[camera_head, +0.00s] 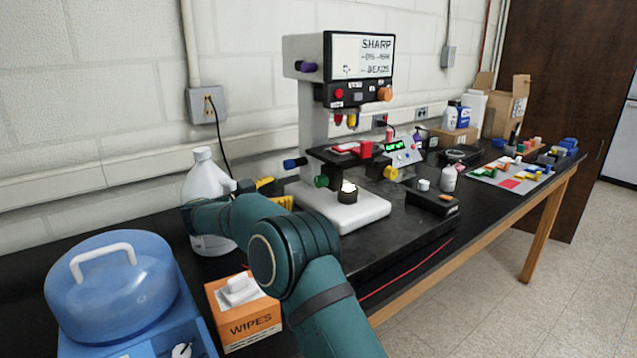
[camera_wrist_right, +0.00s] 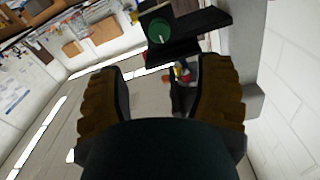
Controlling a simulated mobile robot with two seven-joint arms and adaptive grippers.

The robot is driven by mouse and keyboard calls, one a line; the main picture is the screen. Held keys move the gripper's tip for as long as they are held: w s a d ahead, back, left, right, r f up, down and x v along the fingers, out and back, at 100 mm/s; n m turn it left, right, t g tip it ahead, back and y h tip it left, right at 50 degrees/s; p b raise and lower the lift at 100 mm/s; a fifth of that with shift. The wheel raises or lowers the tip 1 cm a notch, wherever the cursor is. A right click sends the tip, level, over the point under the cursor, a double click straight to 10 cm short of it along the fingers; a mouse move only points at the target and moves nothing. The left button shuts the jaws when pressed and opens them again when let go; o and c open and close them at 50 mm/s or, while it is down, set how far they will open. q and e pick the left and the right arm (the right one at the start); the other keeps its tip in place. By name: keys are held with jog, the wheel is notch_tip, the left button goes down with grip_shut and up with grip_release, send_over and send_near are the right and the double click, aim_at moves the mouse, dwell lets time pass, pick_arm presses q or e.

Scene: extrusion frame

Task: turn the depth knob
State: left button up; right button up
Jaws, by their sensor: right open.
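The SHARP machine (camera_head: 340,135) stands on the bench. It carries several coloured knobs: green (camera_head: 321,181), blue (camera_head: 294,163), yellow (camera_head: 390,172), orange (camera_head: 385,94) and purple (camera_head: 306,66). I cannot read which one is the depth knob. My right gripper (camera_head: 273,193) is just left of the green knob, partly hidden by my arm, with its yellow fingers apart. In the right wrist view the gripper (camera_wrist_right: 162,72) is open and empty. The green knob (camera_wrist_right: 159,30) lies beyond its fingertips, not touched. My left gripper is not in view.
A white jug (camera_head: 209,180) stands behind my arm. A small bottle (camera_head: 449,179) and a black box (camera_head: 433,202) stand right of the machine base.

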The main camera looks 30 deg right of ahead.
aim_at(317, 182)
jog(key=d, duration=0.8)
jog(key=w+d, duration=0.1)
jog(key=d, duration=0.3)
jog(key=shift+d+f+b, duration=0.1)
jog(key=shift+d+b, duration=0.2)
grip_shut()
